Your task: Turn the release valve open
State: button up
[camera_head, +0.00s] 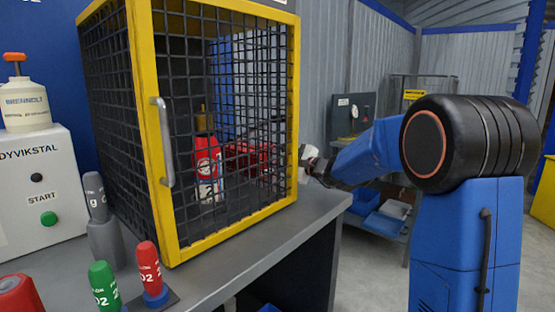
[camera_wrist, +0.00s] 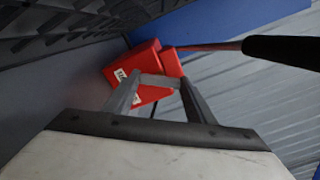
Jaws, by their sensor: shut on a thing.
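The release valve looks like a red block with a small label (camera_wrist: 150,92), seen in the wrist view. A thin red lever with a thick black grip (camera_wrist: 282,50) runs from it to the right. My gripper (camera_wrist: 164,82) has its two grey fingers on either side of the red block's near part and is shut on it. In the head view my gripper (camera_head: 314,160) reaches in from the right, behind the cage's right post. Its fingertips are hidden there. Red parts (camera_head: 252,160) show dimly through the mesh, left of the gripper.
Red and green cylinders (camera_head: 103,287) and a white START box (camera_head: 30,190) are at left.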

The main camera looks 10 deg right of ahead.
jog(key=o, duration=1)
jog(key=shift+o, duration=0.2)
jog(key=v, duration=1.7)
jog(key=shift+s+d, duration=0.1)
jog(key=shift+s, duration=0.05)
